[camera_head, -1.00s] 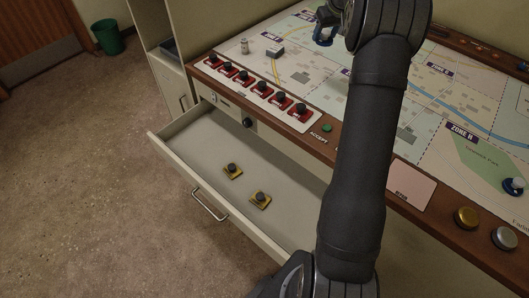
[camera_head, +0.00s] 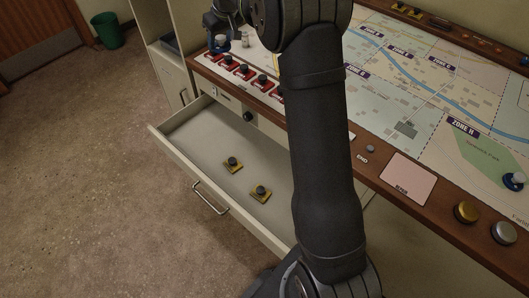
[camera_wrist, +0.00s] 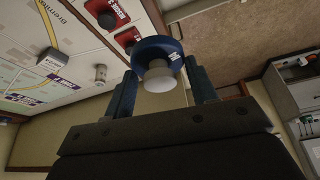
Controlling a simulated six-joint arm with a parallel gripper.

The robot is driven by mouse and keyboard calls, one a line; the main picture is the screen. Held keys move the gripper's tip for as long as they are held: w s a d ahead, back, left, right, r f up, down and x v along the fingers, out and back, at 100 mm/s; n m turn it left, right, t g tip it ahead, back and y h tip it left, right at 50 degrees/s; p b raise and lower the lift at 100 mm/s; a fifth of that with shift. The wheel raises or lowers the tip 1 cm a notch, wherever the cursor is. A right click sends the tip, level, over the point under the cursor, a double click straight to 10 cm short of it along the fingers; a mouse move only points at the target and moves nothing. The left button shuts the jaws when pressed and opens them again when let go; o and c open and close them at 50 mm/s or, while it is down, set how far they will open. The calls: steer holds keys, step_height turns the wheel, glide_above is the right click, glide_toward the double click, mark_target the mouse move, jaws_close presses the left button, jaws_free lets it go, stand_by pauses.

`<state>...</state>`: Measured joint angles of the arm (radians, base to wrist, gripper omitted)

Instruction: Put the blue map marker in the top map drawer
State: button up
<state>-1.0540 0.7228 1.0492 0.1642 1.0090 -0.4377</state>
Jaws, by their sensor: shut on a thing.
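My gripper (camera_wrist: 160,92) is shut on a blue map marker (camera_wrist: 157,46), a blue ring-shaped base with a pale knob, held between the fingers in the wrist view. In the head view the held marker (camera_head: 217,44) is at the upper left, above the console's left edge near the red switches; the gripper is partly hidden by my arm. My arm hides the drawer's right end.
A row of red switches (camera_head: 243,70) lines the console's front left edge. Gold (camera_head: 466,212) and silver (camera_head: 504,238) buttons sit at the right. The drawer's left part is bare.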

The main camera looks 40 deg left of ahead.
steer(key=n, duration=0.2)
glide_above(205, 145)
steer(key=d, duration=0.1)
steer(key=shift+g, duration=0.3)
steer(key=shift+d+f, duration=0.2)
steer(key=shift+f, duration=21.2)
steer(key=shift+f, duration=0.2)
steer(key=o, duration=1)
steer(key=shift+r, duration=0.1)
steer(key=v, duration=1.2)
steer(key=shift+r, duration=0.1)
